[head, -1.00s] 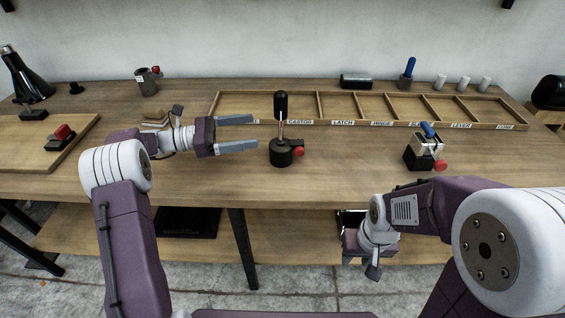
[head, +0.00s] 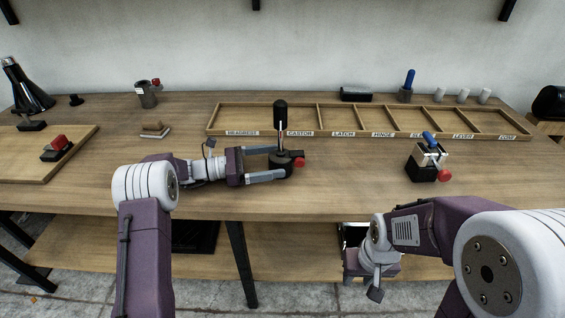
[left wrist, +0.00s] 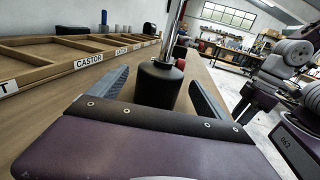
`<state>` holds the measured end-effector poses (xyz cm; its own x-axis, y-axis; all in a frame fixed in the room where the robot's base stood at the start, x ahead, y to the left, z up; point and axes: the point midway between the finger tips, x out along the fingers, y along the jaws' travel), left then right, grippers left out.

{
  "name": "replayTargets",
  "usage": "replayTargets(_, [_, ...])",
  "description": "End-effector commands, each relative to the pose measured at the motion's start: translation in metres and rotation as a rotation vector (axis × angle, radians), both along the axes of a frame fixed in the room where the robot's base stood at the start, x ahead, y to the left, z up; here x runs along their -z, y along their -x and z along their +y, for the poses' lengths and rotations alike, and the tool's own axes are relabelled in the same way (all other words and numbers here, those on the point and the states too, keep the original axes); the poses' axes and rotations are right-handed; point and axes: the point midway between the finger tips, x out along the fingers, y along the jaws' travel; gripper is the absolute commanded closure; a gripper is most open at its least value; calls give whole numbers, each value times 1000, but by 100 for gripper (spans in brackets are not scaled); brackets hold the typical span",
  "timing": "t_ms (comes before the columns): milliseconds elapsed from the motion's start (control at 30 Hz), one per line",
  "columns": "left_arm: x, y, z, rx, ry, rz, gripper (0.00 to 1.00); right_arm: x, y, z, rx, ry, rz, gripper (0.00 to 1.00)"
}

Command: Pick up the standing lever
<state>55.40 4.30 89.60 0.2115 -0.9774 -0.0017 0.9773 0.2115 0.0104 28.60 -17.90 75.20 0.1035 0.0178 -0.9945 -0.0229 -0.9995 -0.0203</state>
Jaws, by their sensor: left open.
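The standing lever (head: 281,118) has a black grip on a thin metal rod, rising upright from a round black base with a red knob on its right side. It stands on the wooden table in front of the sorting tray. My left gripper (head: 273,164) is open and low over the table, its two fingers on either side of the base. In the left wrist view the base (left wrist: 158,84) and rod show between the fingers; the grip is out of frame. My right gripper (head: 374,270) hangs low in front of the table edge, and its fingers are not clearly visible.
A wooden tray (head: 370,134) with labelled compartments lies behind the lever. A block with a blue handle and red knob (head: 428,160) stands to the right. A board with a red-topped piece (head: 57,147) lies at the left. The table between the lever and the blue-handled block is clear.

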Motion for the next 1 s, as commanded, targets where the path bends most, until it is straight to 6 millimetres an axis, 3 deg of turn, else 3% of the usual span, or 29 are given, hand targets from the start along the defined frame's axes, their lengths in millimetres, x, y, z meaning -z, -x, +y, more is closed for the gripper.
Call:
replayTargets(267, [0,-2,-6,-1,1,0,12,1,0,0,0,0,0,64])
replayTargets(600, [0,-1,-6,-1,1,0,100,1,0,0,0,0,0,64])
replayTargets(1000, [-11,-2,-6,-1,2,-4,100,-3,0,0,0,0,0,64])
